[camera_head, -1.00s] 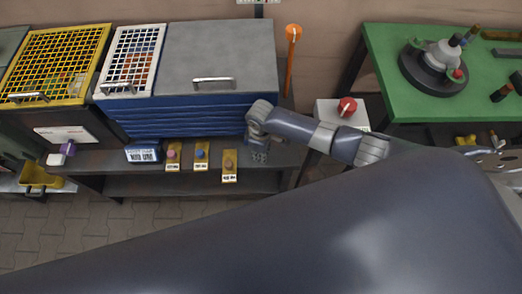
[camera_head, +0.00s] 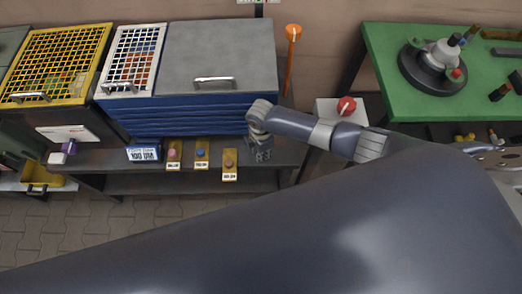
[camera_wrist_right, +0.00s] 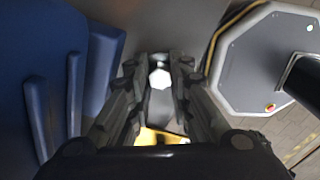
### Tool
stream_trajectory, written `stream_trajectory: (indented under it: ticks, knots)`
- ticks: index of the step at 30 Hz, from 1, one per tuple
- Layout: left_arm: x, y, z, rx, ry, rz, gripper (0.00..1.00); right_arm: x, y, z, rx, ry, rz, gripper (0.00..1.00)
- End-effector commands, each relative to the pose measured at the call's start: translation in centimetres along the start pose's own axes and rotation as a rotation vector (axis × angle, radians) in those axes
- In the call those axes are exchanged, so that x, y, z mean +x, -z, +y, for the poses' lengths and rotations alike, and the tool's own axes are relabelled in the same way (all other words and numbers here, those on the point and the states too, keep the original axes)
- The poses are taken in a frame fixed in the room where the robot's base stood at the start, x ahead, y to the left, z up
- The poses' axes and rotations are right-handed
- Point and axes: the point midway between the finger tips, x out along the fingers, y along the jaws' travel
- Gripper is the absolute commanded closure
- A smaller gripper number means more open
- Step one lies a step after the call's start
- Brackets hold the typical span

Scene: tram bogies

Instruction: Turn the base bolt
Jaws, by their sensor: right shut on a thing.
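My right gripper (camera_head: 262,152) reaches in from the right and points down at the dark bench top, just in front of the blue drawer cabinet. In the right wrist view its two fingers (camera_wrist_right: 160,85) are close together on a small grey piece (camera_wrist_right: 160,107) with a pale, six-sided-looking face. The fingers hide its sides, and I cannot tell whether it is the base bolt. A yellow surface shows below it. No other base bolt can be made out. My left gripper is not in view.
The blue cabinet (camera_head: 190,121) rises behind. A red knob on a white box (camera_head: 347,106) and a green table (camera_head: 385,55) are to the right.

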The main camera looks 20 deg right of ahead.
Motion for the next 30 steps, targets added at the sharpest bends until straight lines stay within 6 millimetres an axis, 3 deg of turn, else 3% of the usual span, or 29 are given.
stream_trajectory:
  ticks: [19, 20, 22, 30]
  knots:
    - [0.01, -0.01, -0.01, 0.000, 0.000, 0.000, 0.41, 0.00, 0.05, -0.01, -0.047, 0.000, 0.001, 1.00]
    - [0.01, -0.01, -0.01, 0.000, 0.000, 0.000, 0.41, 0.00, 0.05, -0.01, -0.047, 0.000, 0.001, 0.74]
    - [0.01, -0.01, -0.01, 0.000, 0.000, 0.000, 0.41, 0.00, 0.05, -0.01, -0.047, 0.000, 0.001, 0.61]
    - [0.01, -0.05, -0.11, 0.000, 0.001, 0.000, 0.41, 0.00, 0.03, -0.01, -0.047, 0.000, 0.001, 0.61]
